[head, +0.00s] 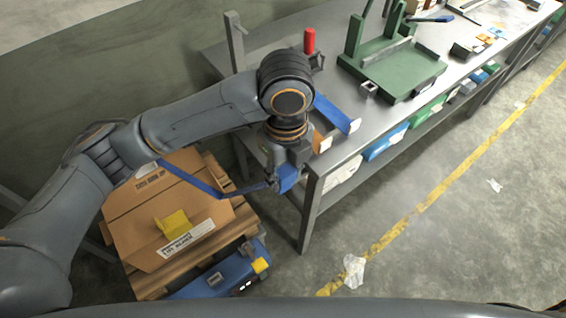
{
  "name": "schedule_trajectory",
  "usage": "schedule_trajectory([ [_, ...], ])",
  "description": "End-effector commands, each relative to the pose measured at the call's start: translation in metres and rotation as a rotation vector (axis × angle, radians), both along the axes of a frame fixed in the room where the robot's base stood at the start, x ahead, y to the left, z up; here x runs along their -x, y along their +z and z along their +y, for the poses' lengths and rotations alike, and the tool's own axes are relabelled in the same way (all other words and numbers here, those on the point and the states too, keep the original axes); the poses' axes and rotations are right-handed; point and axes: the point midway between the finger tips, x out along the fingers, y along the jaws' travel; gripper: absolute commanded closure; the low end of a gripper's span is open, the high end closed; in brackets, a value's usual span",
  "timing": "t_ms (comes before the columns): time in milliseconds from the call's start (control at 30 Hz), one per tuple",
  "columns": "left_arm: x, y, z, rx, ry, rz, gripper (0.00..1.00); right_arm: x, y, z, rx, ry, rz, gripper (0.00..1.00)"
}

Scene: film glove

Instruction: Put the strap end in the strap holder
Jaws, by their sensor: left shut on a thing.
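My left gripper (280,187) points down beside the near left corner of the workbench. It is shut on a blue strap end (288,179), partly covered by the fingers. The blue strap (205,187) runs left from the gripper, above the cardboard box. I cannot tell for sure which thing is the strap holder. A blue flat piece with a pale end (337,115) lies at the bench edge, partly behind my arm, and a small grey square bracket (368,89) stands on the bench. My right gripper is not in view.
A cardboard box (150,228) with a yellow piece (174,224) sits on a wooden pallet (148,285). The workbench (335,85) carries a green fixture (392,68) and a red cylinder (309,41). Floor to the right is mostly open.

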Motion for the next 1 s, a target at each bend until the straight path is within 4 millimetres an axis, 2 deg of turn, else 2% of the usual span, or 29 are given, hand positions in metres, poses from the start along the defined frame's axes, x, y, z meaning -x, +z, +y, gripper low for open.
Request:
schedule_trajectory([
  [133, -0.038, -0.014, 0.004, -0.002, 0.006, 0.002, 0.95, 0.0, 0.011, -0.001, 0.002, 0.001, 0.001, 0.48],
  [300, -0.065, -0.047, 0.006, -0.002, 0.003, 0.003, 0.95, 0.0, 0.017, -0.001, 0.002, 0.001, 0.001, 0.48],
  [400, -0.075, -0.061, 0.006, -0.001, 0.0, 0.001, 0.95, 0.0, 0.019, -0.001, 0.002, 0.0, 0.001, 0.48],
  [633, -0.089, -0.077, 0.008, -0.001, 0.001, 0.001, 0.95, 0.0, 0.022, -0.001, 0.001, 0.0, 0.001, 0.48],
  [833, -0.087, -0.102, 0.008, -0.001, -0.002, 0.0, 0.95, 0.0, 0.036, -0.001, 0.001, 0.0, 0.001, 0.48],
  [1000, -0.087, -0.107, 0.007, 0.0, -0.004, -0.003, 0.95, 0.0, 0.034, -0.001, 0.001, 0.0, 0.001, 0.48],
])
